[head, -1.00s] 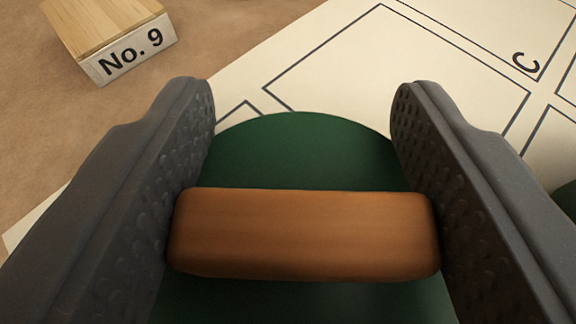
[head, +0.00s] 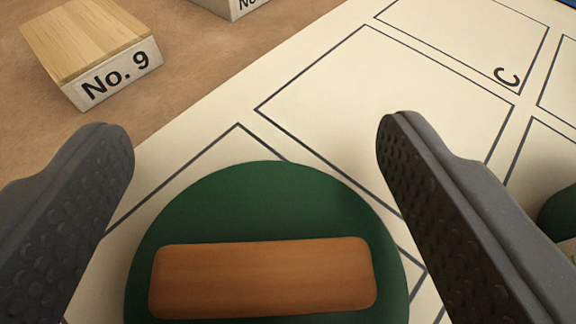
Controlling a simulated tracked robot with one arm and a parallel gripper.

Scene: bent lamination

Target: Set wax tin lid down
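The wax tin lid (head: 265,205) is a round dark green disc with a brown wooden bar handle (head: 262,278) across it. It appears to lie on the cream sheet with printed outlines, at the bottom middle of the head view; its near edge is cut off. My gripper (head: 255,145) is open, one finger on each side of the handle. Clear gaps show between both fingers and the handle, so it holds nothing. Whether the lid rests on the sheet or on something beneath it is hidden.
A wooden block labelled No. 9 (head: 90,45) sits on the brown surface at upper left, with another labelled block (head: 232,8) at the top edge. The outlined cell marked C (head: 507,77) is bare. A dark green object (head: 560,215) shows partly at the right edge.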

